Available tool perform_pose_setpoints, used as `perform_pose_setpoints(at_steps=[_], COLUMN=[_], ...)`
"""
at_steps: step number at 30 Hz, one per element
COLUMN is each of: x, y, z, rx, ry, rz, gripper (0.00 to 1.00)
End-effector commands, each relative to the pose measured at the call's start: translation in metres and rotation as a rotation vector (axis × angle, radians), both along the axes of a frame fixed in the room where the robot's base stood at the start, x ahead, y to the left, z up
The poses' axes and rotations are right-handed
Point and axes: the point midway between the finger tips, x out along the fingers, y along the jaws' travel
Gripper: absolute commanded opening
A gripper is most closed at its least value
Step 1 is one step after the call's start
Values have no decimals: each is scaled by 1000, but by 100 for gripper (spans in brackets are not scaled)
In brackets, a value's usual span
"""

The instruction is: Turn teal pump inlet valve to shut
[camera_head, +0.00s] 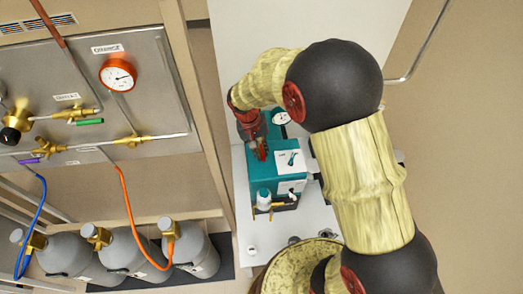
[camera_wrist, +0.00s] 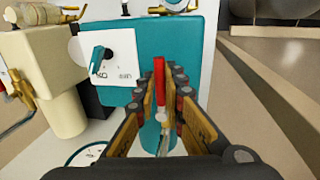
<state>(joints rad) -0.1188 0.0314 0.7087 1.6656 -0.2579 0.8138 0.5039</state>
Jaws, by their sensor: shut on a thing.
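The teal pump (camera_head: 262,178) stands on a white surface in the head view, partly covered by my arm. Its teal body (camera_wrist: 200,40) fills the upper middle of the wrist view. A red valve lever (camera_wrist: 159,78) lies between the fingers of my gripper (camera_wrist: 160,92) in the wrist view, and my gripper is shut on it. The lever's metal stem runs down toward the palm. In the head view my gripper (camera_head: 257,143) is at the pump's upper left part. The valve body is mostly hidden by my fingers.
A white plate with a dark teal knob (camera_wrist: 99,58) is on the pump's face. A round gauge (camera_wrist: 86,154) is close to my gripper. A metal panel (camera_head: 85,85) with valves and several grey cylinders (camera_head: 135,250) stand at left.

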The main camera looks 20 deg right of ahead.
Motion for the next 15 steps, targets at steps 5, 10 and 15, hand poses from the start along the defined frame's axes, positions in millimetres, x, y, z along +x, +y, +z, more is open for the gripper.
perform_pose_setpoints(at_steps=[5, 10, 15], x=[1, 3, 7], y=[2, 8, 16], z=[0, 0, 0], rx=[0, 0, 1], ry=[0, 1, 2], rz=[-35, -122, -256], gripper=[0, 0, 0])
